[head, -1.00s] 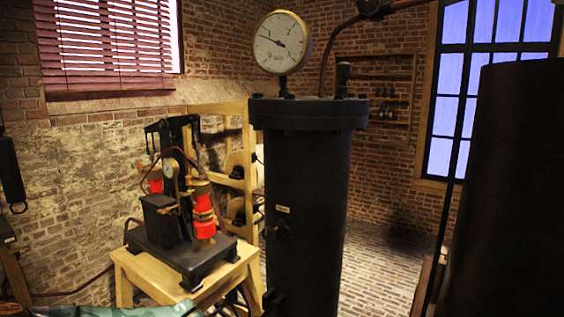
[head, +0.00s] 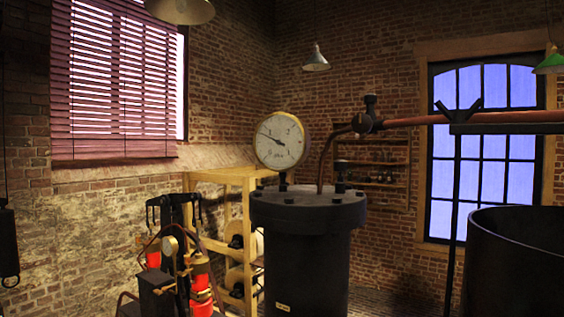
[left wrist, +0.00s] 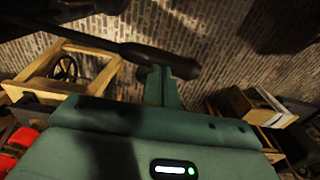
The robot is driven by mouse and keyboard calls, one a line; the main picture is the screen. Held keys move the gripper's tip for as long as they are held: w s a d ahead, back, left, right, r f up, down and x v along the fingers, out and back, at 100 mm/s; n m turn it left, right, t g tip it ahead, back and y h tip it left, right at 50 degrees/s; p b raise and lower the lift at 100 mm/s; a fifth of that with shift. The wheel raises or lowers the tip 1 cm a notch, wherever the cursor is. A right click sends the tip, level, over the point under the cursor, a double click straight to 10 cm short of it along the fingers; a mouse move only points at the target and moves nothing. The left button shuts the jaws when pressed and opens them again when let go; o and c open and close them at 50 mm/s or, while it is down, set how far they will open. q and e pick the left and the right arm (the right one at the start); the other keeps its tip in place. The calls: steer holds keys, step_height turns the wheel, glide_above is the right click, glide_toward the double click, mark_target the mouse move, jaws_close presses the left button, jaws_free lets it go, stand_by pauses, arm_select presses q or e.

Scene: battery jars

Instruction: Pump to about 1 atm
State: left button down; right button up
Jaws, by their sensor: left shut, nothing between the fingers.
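The large round gauge (head: 280,140) with a white dial and brass rim stands on top of the tall black cylinder (head: 307,225). Its needle points to the upper left; the figures are too small to read surely. The pump apparatus (head: 176,270) with red cylinders and a small gauge shows at lower left, its base cut off. In the left wrist view my left gripper (left wrist: 162,84) is shut, its green fingers meeting a dark rounded bar (left wrist: 165,62). I cannot tell whether they touch it. No gripper shows in the head view.
A copper pipe (head: 450,118) runs right from the cylinder top on a dark support. A large open dark vessel (head: 515,255) stands at right. A wooden rack (head: 225,179) with reels stands behind the pump. A wooden frame with a wheel (left wrist: 64,68) shows in the wrist view.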

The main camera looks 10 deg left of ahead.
arm_select(q)
step_height(320, 180, down, 13)
steer(key=b, duration=0.9)
step_height(320, 180, up, 14)
steer(key=p, duration=1.1)
steer(key=shift+f, duration=0.25)
steer(key=shift+s, duration=0.1)
steer(key=shift+r, duration=2)
